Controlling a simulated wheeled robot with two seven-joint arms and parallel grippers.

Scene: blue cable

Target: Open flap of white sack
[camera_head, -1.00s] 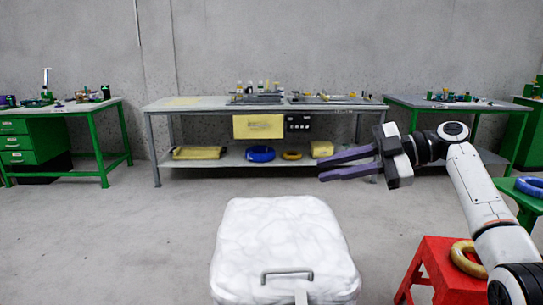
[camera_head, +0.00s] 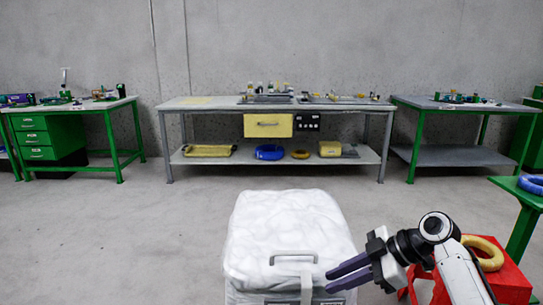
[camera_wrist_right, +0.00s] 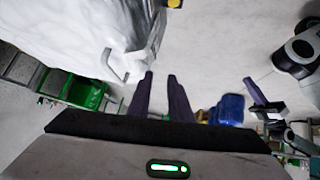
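The white sack (camera_head: 285,222) is a bulky, wrinkled, box-like bundle at the bottom centre of the head view. A light grey handle (camera_head: 293,256) sits on its near side, with a pale strap (camera_head: 306,288) hanging below it. In the right wrist view the sack (camera_wrist_right: 70,25) fills the upper left and the handle (camera_wrist_right: 113,66) stands out from it. My right gripper (camera_head: 328,281) has purple fingers, parted by a narrow gap and empty, just right of the handle. It does not appear to hold anything. A purple finger of what looks like my left gripper (camera_wrist_right: 254,91) shows in the wrist view; its opening is unclear.
A red stool (camera_head: 508,284) with a yellow cable coil (camera_head: 483,252) stands beside my right arm. A green table with a blue coil (camera_head: 531,184) is at the right edge. A grey workbench (camera_head: 225,103) stands against the back wall. The floor left of the sack is clear.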

